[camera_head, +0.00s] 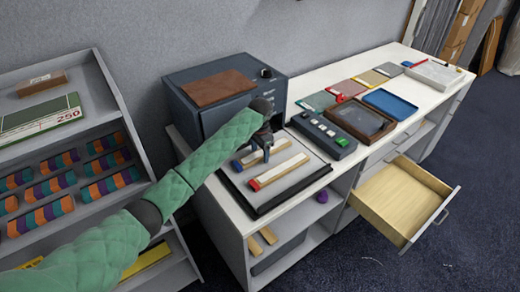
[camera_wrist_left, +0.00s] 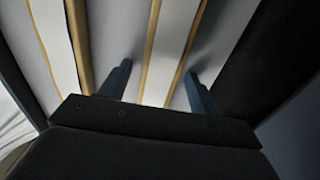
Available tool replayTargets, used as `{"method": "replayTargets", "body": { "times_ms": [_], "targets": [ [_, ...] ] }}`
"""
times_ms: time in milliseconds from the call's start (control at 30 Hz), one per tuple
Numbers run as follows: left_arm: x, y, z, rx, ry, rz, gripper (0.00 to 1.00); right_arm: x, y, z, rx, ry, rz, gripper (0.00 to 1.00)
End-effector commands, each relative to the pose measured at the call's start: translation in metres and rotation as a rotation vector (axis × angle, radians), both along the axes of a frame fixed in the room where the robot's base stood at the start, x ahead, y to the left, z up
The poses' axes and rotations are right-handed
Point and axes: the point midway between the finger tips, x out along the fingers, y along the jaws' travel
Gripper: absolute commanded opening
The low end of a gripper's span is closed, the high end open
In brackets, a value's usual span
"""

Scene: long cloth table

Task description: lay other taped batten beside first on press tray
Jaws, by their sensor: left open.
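Two pale battens with wood-coloured edges lie side by side, a gap apart, on the grey, dark-rimmed press tray (camera_head: 262,209). The front batten (camera_head: 284,170) has a red end at its left. The rear batten (camera_head: 281,147) is partly hidden by my gripper. My left gripper (camera_head: 261,157) is open, low over the tray at the battens. In the left wrist view, my left gripper's fingers (camera_wrist_left: 158,88) stand apart on either side of one batten (camera_wrist_left: 168,48), with the other batten (camera_wrist_left: 56,45) to the left. My right gripper is not in view.
A dark machine (camera_head: 242,112) with a brown pad stands behind the tray. A button box (camera_head: 322,133) and brown-framed tray (camera_head: 359,120) lie to the right. An open drawer (camera_head: 398,196) juts out in front. A shelf rack (camera_head: 62,165) with striped rolls stands left.

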Motion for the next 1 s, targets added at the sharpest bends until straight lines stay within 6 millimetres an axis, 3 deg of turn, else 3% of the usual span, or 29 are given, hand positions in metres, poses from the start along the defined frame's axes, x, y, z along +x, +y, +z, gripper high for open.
{"method": "replayTargets", "body": {
  "times_ms": [167,267,500,800,1000],
  "targets": [
    [0.001,0.000,0.009,-0.001,-0.002,-0.001,0.62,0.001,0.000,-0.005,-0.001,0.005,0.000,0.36],
    [0.001,0.000,0.024,-0.001,-0.003,-0.002,0.62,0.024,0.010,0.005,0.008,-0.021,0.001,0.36],
    [0.001,-0.001,0.061,0.000,-0.003,0.000,0.62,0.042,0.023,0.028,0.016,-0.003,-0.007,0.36],
    [0.001,0.000,0.105,0.000,-0.004,0.000,0.62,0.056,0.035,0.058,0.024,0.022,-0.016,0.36],
    [0.000,0.000,0.119,0.001,-0.001,-0.001,0.62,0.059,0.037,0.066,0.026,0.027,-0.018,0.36]
  ]
}}
